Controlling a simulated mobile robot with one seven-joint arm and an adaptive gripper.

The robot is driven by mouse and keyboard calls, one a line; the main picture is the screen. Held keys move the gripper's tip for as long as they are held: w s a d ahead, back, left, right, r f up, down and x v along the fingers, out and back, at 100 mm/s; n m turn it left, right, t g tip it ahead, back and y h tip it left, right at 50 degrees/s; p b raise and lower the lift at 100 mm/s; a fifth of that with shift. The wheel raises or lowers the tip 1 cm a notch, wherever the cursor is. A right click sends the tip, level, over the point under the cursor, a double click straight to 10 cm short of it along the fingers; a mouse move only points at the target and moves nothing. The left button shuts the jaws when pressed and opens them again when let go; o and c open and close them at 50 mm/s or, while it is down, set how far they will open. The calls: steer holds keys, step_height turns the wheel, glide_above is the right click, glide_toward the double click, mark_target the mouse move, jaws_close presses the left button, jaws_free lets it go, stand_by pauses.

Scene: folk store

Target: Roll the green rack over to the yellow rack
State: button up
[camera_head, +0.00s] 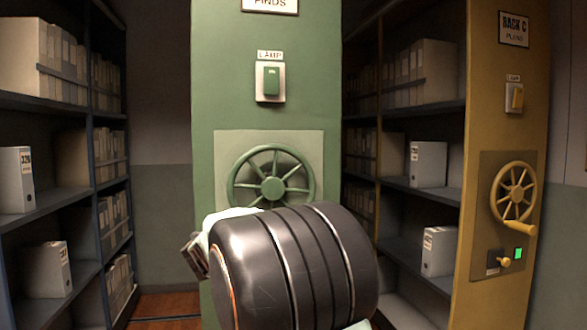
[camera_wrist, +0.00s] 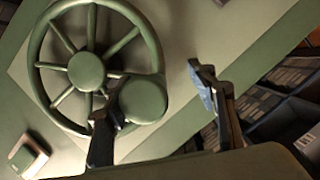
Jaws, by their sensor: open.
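The green rack (camera_head: 325,100) stands upright in the middle of the head view. Its end panel carries a green spoked handwheel (camera_head: 273,187), partly hidden by my arm. In the wrist view the handwheel (camera_wrist: 87,71) is close, with a round knob handle (camera_wrist: 143,99) at its lower right. My gripper (camera_wrist: 157,82) is open, one finger on each side of the knob. The left finger overlaps the knob's left edge; I cannot tell if it touches. The right finger is apart from it. The yellow rack (camera_head: 535,120) stands at the right, with a yellow handwheel (camera_head: 513,192).
An aisle lined with shelves of white box files (camera_head: 428,163) lies between the green and yellow racks. A dark blue shelf rack (camera_head: 88,190) stands at the left. Wooden floor (camera_head: 165,306) shows between it and the green rack. A green light (camera_head: 518,254) glows on the yellow rack.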

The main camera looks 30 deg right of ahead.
steer(key=b+v, duration=0.1)
steer(key=v, duration=0.8)
steer(key=shift+s+a+b, duration=0.15)
steer(key=shift+s+b, duration=0.15)
steer(key=shift+b, duration=0.1)
